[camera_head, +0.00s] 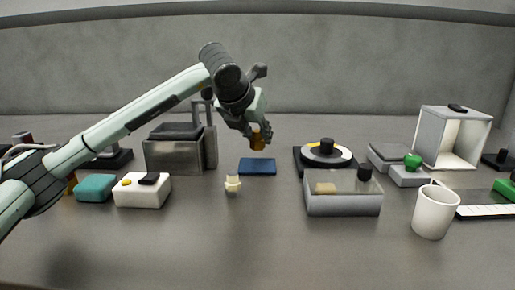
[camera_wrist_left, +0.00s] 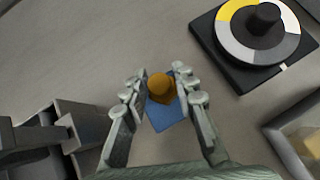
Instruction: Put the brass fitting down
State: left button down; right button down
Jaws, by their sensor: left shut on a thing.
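The brass fitting (camera_head: 257,141) is an orange-brown piece held at the tip of my left gripper (camera_head: 254,131) in the head view. In the left wrist view the fitting (camera_wrist_left: 161,87) sits between the two fingers of my left gripper (camera_wrist_left: 163,92), which is shut on it. The fitting is above the table, over or near a flat blue mat (camera_head: 257,167). The mat (camera_wrist_left: 168,117) shows behind and below the fitting in the wrist view. The gripper partly hides the fitting in the head view. My right gripper is not in view.
A small cream fitting (camera_head: 232,184) stands in front of the mat. A grey metal box (camera_head: 174,156) is to the left. A round dial device (camera_head: 326,153) and an open-topped bin (camera_head: 342,205) are to the right, with a white mug (camera_head: 435,212) further right. The front table is clear.

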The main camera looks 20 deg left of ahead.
aim_at(254, 145)
pick_arm(q)
notch_tip(254, 145, down, 3)
jog(key=shift+a+f, duration=0.1)
jog(key=shift+f, duration=0.4)
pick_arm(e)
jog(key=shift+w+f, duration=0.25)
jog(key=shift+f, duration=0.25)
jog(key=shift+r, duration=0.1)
